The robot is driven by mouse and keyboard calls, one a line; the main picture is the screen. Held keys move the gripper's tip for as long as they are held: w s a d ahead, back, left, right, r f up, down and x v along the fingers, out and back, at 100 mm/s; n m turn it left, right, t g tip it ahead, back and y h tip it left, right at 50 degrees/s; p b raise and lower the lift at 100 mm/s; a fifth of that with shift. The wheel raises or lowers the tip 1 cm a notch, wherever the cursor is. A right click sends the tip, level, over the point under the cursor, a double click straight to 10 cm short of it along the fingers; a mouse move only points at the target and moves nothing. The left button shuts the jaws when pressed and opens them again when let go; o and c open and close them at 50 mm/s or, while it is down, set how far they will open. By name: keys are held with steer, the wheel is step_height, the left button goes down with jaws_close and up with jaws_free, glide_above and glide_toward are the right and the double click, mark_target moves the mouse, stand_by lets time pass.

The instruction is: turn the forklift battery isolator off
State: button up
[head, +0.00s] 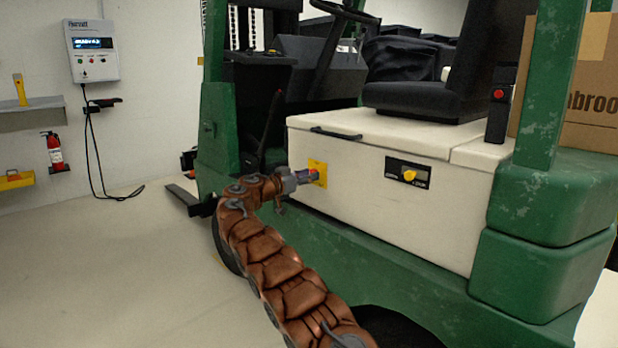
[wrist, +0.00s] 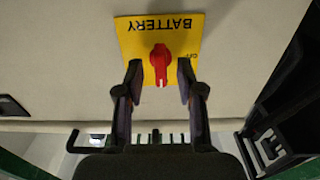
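The battery isolator is a red rotary knob (wrist: 160,60) on a yellow plate (wrist: 130,36) marked BATTERY, upside down in the wrist view. The knob lies along the picture's vertical, with a pale mark at its lower end. A small OFF label (wrist: 191,57) is on the plate to its right. My gripper (wrist: 160,80) is open, one finger on each side of the knob, with visible gaps. In the head view my gripper (head: 306,176) is at the yellow plate (head: 319,166) on the forklift's cream side panel and partly hides the knob.
A black panel with a yellow knob (head: 409,175) is to the right on the same cream panel. A red button (head: 498,94) is on a black post by the seat (head: 425,92). A wall charger (head: 92,50) and fire extinguisher (head: 55,151) are at left. The floor at left is clear.

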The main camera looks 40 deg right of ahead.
steer(key=shift+d, duration=0.35)
jaws_close()
stand_by(0.3)
